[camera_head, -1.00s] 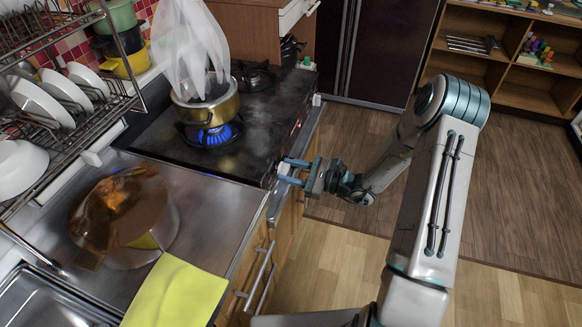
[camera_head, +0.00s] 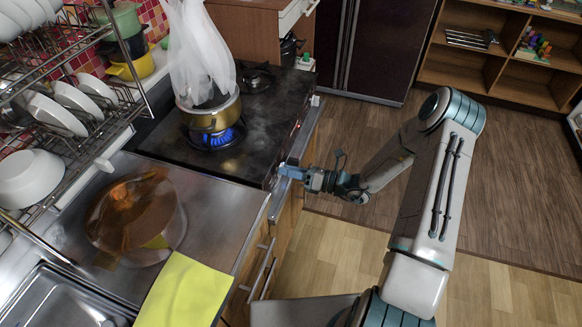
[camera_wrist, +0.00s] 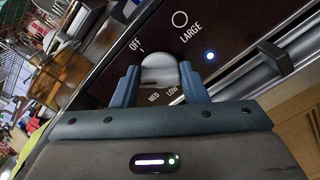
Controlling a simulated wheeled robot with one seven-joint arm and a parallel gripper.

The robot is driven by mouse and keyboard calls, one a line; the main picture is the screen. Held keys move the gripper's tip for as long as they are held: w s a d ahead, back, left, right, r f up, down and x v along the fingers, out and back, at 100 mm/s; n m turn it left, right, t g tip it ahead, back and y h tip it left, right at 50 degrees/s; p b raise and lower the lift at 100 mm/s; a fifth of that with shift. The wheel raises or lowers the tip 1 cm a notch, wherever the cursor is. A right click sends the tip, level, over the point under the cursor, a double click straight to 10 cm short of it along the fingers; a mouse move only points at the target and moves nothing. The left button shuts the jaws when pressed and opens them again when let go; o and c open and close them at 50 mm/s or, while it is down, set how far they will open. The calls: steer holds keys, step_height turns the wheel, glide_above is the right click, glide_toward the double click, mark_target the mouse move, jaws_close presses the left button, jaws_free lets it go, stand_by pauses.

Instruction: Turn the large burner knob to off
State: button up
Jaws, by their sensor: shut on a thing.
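The large burner knob (camera_wrist: 160,72) is a pale, rounded knob on the dark stove front panel (camera_wrist: 112,68) in the wrist view. In the head view my gripper (camera_head: 286,171) is at the stove's front edge, and the knob is hidden there. The burner (camera_head: 214,136) burns with a blue flame under a brass pot (camera_head: 208,115).
A yellow cloth (camera_head: 183,290) and a covered pan (camera_head: 137,220) are on the counter. The floor right of the stove is clear.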

steer(key=shift+f+m+p, duration=0.2)
steer(key=shift+m+p, duration=1.55)
steer(key=shift+m, duration=3.25)
steer(key=o, duration=0.9)
steer(key=shift+o, duration=0.2)
steer(key=b+v, duration=0.2)
steer(key=v, duration=1.2)
steer(key=shift+a, duration=0.1)
